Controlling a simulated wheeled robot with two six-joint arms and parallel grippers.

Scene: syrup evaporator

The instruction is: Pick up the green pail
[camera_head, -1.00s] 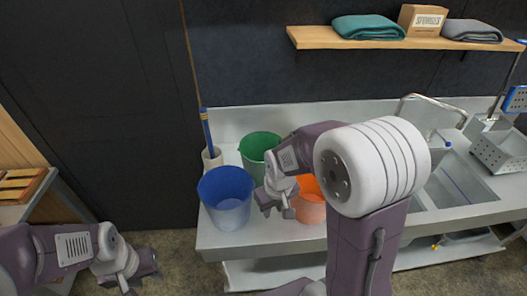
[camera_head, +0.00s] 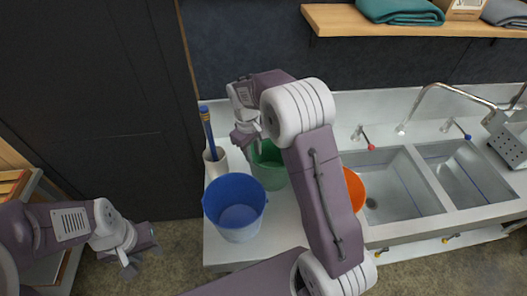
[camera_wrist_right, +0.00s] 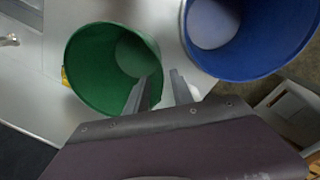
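The green pail (camera_head: 269,168) stands on the counter behind the blue pail, partly hidden by my right arm. My right gripper (camera_head: 247,138) is open and empty above the pail's left rim. In the right wrist view the green pail (camera_wrist_right: 92,70) shows its open mouth. The fingers of the right gripper (camera_wrist_right: 160,88) are apart there, one over the pail's mouth, the other just outside its rim. I cannot tell whether they touch it. My left gripper (camera_head: 142,260) is open and empty, low at the left, away from the counter.
A blue pail (camera_head: 236,207) stands in front of the green one, close to the right gripper in the wrist view. An orange pail (camera_head: 354,188) is partly behind my right arm. A white holder (camera_head: 215,164) with a blue handle stands at left. Sink basins (camera_head: 393,188) are at right.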

